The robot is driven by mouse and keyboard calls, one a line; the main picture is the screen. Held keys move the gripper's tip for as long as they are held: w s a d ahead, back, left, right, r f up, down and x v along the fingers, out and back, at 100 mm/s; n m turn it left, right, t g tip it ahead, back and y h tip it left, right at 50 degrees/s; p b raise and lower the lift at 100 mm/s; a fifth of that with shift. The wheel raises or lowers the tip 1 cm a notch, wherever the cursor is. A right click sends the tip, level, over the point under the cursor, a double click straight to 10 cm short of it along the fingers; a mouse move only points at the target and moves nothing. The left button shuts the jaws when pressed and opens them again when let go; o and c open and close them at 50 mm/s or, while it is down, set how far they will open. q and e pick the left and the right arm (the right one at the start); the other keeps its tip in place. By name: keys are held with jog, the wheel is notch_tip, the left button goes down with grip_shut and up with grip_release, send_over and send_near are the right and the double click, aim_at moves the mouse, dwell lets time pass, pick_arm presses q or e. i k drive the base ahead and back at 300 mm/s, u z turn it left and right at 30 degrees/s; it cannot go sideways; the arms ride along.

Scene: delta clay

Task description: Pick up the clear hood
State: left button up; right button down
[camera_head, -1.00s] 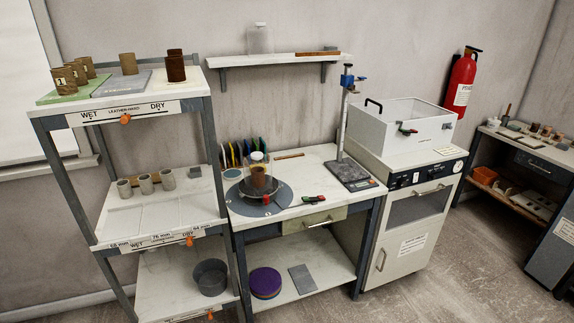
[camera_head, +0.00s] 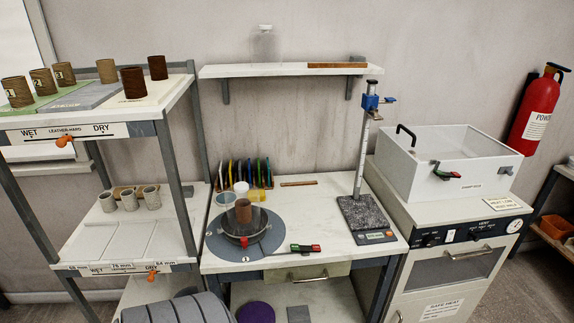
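The clear hood (camera_head: 264,45) is faint and see-through, with a white knob on top, and stands on the wall shelf towards its left end. Its clear walls are hard to make out against the grey wall. Neither of my grippers shows in the head view, so nothing is seen touching the hood.
The wall shelf (camera_head: 245,71) also holds a flat brown strip (camera_head: 337,65). Below it, a bench holds a turntable (camera_head: 268,238) with a brown cup (camera_head: 243,211), and a stand (camera_head: 361,170). A rack (camera_head: 83,239) is left; a white box (camera_head: 462,184) is right.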

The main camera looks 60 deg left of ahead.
aim_at(242, 199)
jog(key=u, duration=0.2)
jog(key=i, duration=1.05)
jog(key=u, duration=1.4)
jog(key=i, duration=0.65)
jog(key=u, duration=0.6)
